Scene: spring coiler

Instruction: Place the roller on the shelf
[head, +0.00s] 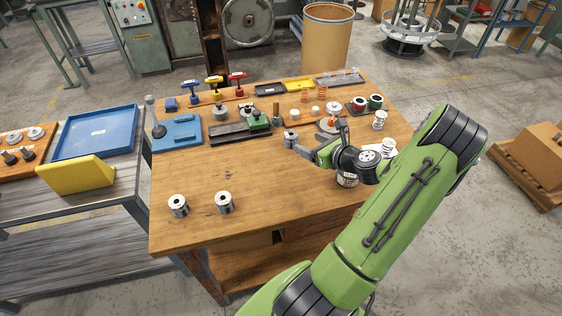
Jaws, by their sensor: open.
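Two short metallic rollers with dark centre holes, a left one (178,206) and a right one (224,202), stand upright near the front left of the wooden table (260,180). A similar small metallic cylinder (290,138) stands near mid-table, close to my gripper's left finger; I cannot tell whether they touch. My gripper (320,139) is open and low over the table's right half, with nothing seen between its fingers. A wooden lower shelf (238,267) shows partly under the table's front edge; the tabletop and my arm hide much of it.
A blue fixture (177,132), a dark rail with a green block (240,130), coloured T-handled tools, springs and spools crowd the back of the table. The table's front middle is clear.

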